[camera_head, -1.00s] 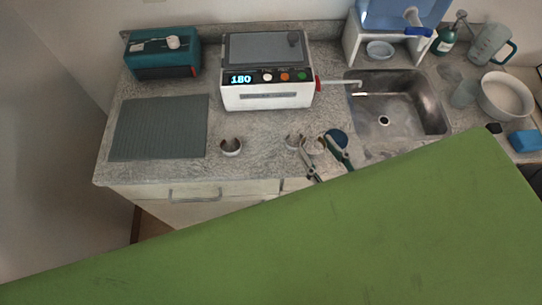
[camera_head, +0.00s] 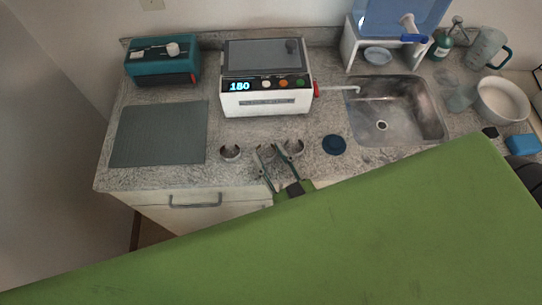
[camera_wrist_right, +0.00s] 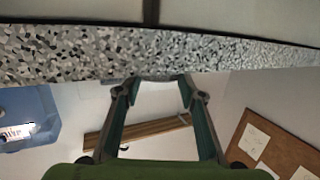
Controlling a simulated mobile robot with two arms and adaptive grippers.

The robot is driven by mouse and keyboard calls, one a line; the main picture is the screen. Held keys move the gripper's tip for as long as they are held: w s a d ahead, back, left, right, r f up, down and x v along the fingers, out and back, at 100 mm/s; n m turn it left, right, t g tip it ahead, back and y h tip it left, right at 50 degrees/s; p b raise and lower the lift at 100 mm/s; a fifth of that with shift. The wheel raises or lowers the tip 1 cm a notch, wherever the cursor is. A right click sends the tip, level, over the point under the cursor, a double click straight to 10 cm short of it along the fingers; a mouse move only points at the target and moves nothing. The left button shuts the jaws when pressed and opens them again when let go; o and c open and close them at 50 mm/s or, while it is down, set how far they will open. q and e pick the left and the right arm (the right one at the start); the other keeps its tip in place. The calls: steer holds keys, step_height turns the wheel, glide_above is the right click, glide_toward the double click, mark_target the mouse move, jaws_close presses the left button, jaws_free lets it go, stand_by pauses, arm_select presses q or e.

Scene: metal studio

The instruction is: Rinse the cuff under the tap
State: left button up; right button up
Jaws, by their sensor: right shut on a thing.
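The held cuff is hard to make out in the head view. My left gripper is not in view.
A dark blue disc (camera_head: 334,145) lies before the sink. A grey mat (camera_head: 158,134) and teal box (camera_head: 162,62) are left. A white bowl (camera_head: 503,99) is right.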

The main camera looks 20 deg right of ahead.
steer(key=shift+d+f, duration=0.1)
steer(key=shift+f, duration=0.15)
steer(key=shift+f, duration=0.1)
steer(key=o, duration=0.9)
steer(key=shift+o, duration=0.2)
